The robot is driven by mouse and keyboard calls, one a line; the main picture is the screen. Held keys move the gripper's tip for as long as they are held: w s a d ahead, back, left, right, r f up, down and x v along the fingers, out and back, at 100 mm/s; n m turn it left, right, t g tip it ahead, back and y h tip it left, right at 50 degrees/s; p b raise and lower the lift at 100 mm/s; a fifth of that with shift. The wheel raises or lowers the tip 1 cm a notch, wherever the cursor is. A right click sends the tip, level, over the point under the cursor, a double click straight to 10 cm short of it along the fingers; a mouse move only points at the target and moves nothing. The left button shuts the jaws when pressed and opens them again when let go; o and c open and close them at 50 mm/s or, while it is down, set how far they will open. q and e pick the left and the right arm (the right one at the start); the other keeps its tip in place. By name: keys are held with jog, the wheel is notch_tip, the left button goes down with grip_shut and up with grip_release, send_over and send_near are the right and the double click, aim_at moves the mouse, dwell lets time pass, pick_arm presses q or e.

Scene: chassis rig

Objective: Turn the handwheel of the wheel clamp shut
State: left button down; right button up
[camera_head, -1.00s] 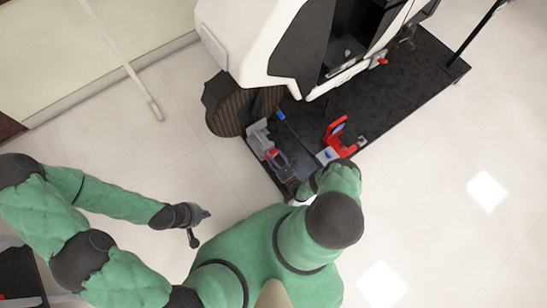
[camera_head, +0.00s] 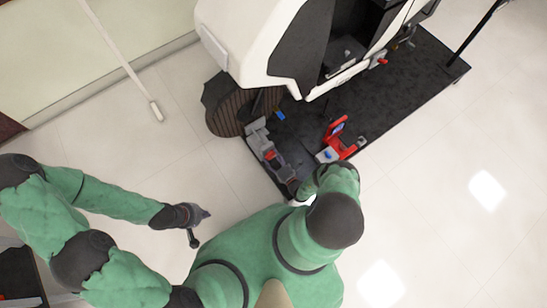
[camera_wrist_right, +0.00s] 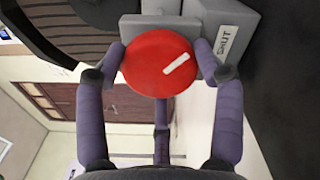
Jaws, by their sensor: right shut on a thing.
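The red round handwheel (camera_wrist_right: 161,64) with a white stripe sits on the grey wheel clamp (camera_wrist_right: 150,22) in the right wrist view. The stripe slants up to the right, towards a "SHUT" label (camera_wrist_right: 227,42) on the clamp. My right gripper (camera_wrist_right: 162,62) is shut on the handwheel, one finger on each side of its rim. In the head view the clamp (camera_head: 257,136) stands beside the dark wheel, with my right gripper (camera_head: 276,163) at its near end, partly hidden. My left gripper (camera_head: 202,226) hangs over bare floor at the left, fingers apart and empty.
A dark ribbed wheel (camera_head: 226,116) under the white vehicle body (camera_head: 255,40) stands just beyond the clamp. A red bracket-like device (camera_head: 345,148) lies on the black platform (camera_head: 395,110) to the right.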

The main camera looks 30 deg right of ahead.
jog(key=m, duration=0.6)
jog(key=shift+a+f, duration=0.1)
jog(key=shift+a, duration=0.2)
jog(key=shift+a+m, duration=0.15)
jog(key=shift+m, duration=1.65)
jog(key=shift+s+a, duration=0.1)
jog(key=o, duration=1.2)
jog(key=shift+c, duration=0.2)
jog(key=shift+d, duration=0.25)
jog(key=shift+s+d, duration=0.15)
jog(key=shift+s, duration=0.3)
jog(key=s, duration=1.1)
jog(key=shift+d, duration=0.25)
jog(key=shift+w, duration=0.1)
